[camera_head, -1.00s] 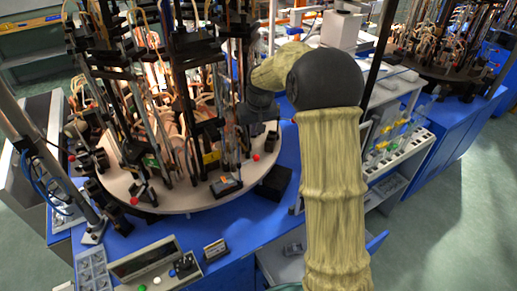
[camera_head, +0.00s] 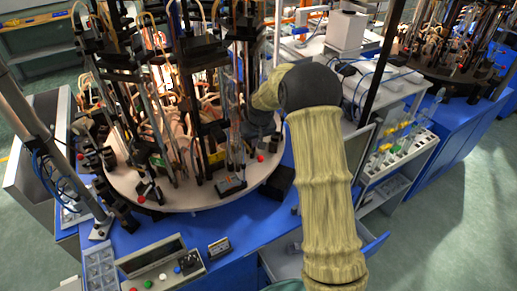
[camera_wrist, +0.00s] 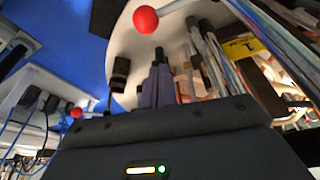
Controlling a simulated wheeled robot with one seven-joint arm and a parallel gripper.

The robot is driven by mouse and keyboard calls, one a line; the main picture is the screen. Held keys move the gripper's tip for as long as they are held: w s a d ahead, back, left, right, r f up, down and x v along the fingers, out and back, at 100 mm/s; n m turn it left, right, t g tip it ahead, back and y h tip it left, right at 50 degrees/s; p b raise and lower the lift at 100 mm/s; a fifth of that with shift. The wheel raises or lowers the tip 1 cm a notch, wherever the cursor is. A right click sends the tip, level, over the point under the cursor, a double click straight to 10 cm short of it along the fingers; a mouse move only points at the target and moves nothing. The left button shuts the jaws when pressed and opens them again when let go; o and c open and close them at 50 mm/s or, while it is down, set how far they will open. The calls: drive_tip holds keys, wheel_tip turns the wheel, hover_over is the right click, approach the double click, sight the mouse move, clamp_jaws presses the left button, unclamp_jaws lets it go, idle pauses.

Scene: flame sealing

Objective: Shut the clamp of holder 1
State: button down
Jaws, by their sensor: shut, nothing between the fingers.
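A yellow label with a 1 (camera_wrist: 243,47) marks holder 1 at the upper right of the wrist view. A yellow label also shows on the round turntable in the head view (camera_head: 216,157). A red ball knob (camera_wrist: 145,19) on a pale lever is at the top middle of the wrist view, beside the holder rods. My gripper (camera_wrist: 158,84) is shut and empty, its narrow fingers just below and right of that knob, apart from it in the picture. In the head view the fingers are hard to make out among the rods. The clamp's jaws cannot be made out.
The turntable (camera_head: 190,200) is crowded with upright rods, hoses and glass close to my wrist. Another red knob (camera_wrist: 76,112) is at the left in the wrist view. A control box (camera_head: 160,268) stands on the blue bench (camera_head: 245,220) in front. A shelf rack stands at right.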

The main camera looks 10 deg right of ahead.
drive_tip(key=s+f+p, duration=0.2)
drive_tip(key=s+p, duration=0.1)
drive_tip(key=shift+d+f, duration=0.15)
drive_tip(key=shift+d, duration=0.05)
drive_tip(key=shift+d, duration=0.2)
idle(0.5)
